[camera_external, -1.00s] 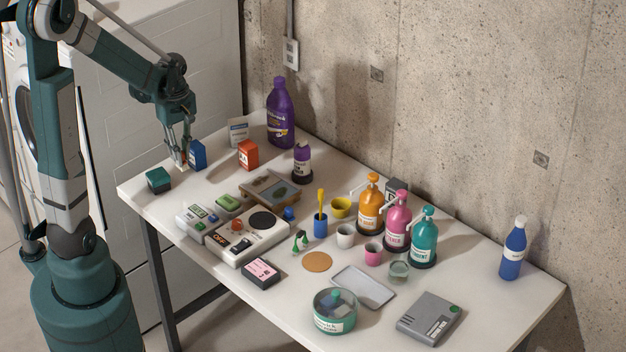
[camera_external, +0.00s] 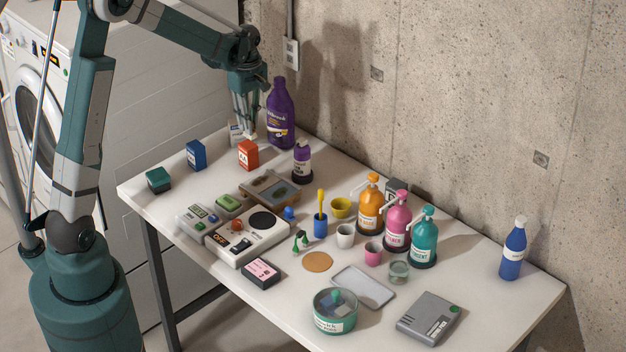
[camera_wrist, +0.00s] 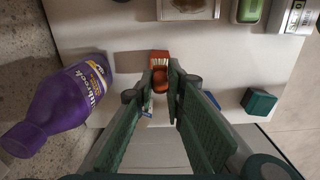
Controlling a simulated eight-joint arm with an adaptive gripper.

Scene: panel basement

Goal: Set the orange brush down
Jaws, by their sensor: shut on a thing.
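My gripper (camera_external: 247,130) is at the back left of the table, in front of the purple bottle and near a small pale box. In the wrist view its fingertips (camera_wrist: 160,90) are closed on a small dark orange thing, which seems to be the orange brush (camera_wrist: 160,80). Only a little of the brush shows between the fingers. In the external view a pale bit shows at the fingertips, close above the table; whether it touches the table I cannot tell. An orange-red box (camera_external: 248,154) stands just in front; it shows beyond the fingertips in the wrist view (camera_wrist: 160,60).
The purple bottle (camera_external: 281,115) stands close to my gripper's right, the pale box (camera_external: 236,133) close behind. A blue box (camera_external: 196,154) and a green block (camera_external: 158,180) stand to the left. The white table (camera_external: 220,174) is bare between these boxes. Pump bottles and cups crowd the right.

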